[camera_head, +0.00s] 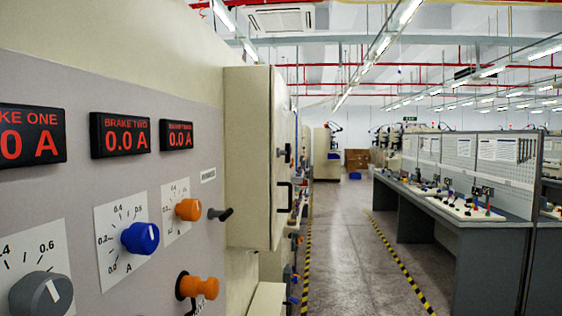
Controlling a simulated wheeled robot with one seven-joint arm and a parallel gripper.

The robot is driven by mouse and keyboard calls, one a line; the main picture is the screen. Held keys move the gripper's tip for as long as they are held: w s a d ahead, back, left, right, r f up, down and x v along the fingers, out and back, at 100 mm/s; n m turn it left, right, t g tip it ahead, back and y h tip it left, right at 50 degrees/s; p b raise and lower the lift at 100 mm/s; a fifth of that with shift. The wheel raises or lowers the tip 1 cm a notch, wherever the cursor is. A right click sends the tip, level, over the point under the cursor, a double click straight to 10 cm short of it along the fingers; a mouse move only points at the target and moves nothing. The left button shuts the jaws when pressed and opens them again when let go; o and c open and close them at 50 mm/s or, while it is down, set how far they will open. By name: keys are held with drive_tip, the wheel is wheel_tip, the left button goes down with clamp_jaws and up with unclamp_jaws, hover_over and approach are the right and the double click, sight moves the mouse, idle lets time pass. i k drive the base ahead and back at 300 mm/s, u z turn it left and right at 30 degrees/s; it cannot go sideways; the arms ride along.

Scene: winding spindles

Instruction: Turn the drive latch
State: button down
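No part is readably marked as the drive latch. A small black lever (220,214) sticks out of the grey panel (90,185) at its right edge, below a small white label (208,175) too small to read. A beige cabinet door (248,160) beyond carries a black latch-like knob (284,152) and a black pull handle (286,198) below it. I cannot tell which of these is the drive latch. My gripper is not in view.
The panel also holds a grey dial (42,296), a blue dial (140,238), an orange dial (188,210) and a lower orange knob (198,287). The red displays read 0.0 A. An open aisle (345,250) with striped floor lines runs right; a workbench (455,215) stands beyond it.

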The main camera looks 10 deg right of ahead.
sight(286, 152)
drive_tip(key=k, duration=0.55)
drive_tip(key=z, duration=0.65)
drive_tip(key=i, duration=1)
drive_tip(key=z, duration=0.3)
